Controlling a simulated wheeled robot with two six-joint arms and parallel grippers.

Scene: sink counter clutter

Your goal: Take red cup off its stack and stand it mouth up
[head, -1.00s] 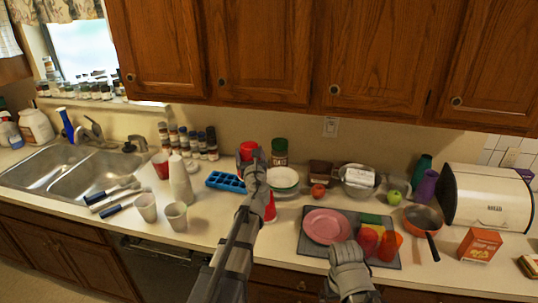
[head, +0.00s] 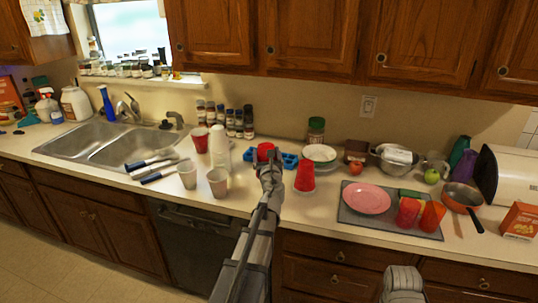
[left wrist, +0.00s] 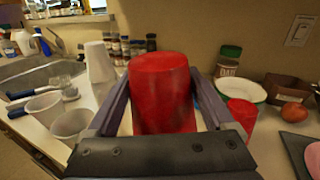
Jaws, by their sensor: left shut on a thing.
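My left gripper (head: 267,157) is shut on a red cup (head: 264,149), held in the air in front of the blue tray. In the left wrist view the held cup (left wrist: 162,95) fills the space between the fingers, and its closed end appears to be up. Another red cup (head: 305,177) stands mouth down on the counter, right of the held one; whether more cups are nested in it I cannot tell. It also shows in the left wrist view (left wrist: 241,113). My right gripper (head: 403,282) is low at the bottom edge, its fingers not clear.
A white cup stack (head: 219,147), a red cup (head: 200,140) and two pale cups (head: 218,182) stand to the left. The blue tray (head: 290,160) lies behind. A pink plate (head: 366,198) and orange-red cups (head: 408,213) sit on a grey mat at right.

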